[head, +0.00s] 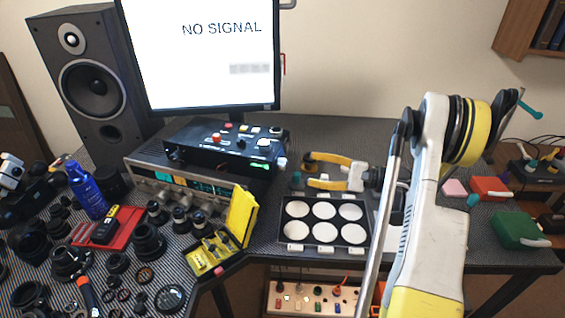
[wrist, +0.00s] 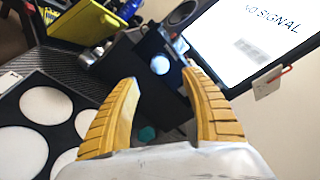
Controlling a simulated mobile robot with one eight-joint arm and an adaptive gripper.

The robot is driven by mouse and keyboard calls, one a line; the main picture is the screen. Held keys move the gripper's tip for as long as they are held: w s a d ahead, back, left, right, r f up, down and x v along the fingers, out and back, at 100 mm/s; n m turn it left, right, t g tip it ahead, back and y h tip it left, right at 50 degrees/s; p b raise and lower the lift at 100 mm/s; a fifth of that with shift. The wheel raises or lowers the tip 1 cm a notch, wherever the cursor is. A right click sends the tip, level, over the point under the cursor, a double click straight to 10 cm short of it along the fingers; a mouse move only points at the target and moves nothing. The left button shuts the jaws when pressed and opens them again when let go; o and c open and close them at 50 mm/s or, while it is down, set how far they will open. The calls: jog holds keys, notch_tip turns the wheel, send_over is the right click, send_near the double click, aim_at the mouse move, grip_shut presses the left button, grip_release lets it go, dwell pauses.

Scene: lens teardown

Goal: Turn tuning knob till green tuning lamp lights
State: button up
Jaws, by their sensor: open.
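A black box with several coloured buttons on its top (head: 225,145) sits on a grey instrument below the monitor. A pale round knob (head: 280,162) is at the box's right end; a pale blue-white round face shows on the box's end in the wrist view (wrist: 160,65). A bright green spot (head: 260,165) shows near that end; I cannot tell whether it is the tuning lamp. My gripper (head: 308,171) is open, with yellow fingers just right of the box. In the wrist view my gripper (wrist: 160,80) has the knob face between and beyond its fingertips, apparently untouched.
The monitor (head: 205,55) reads NO SIGNAL. A black tray with white discs (head: 325,250) lies below my gripper. A yellow open case (head: 240,218), a red tray (head: 125,232) and many lens parts crowd the left. A speaker (head: 92,80) stands behind.

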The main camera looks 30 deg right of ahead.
aim_at(286, 165)
jog(key=shift+t, duration=0.3)
jog(key=b+x, duration=0.1)
jog(key=x, duration=0.4)
jog(key=b+x, duration=0.2)
jog(key=x, duration=0.2)
jog(key=shift+w+a+f, duration=0.25)
jog(key=shift+w, duration=0.05)
jog(key=c, duration=1.2)
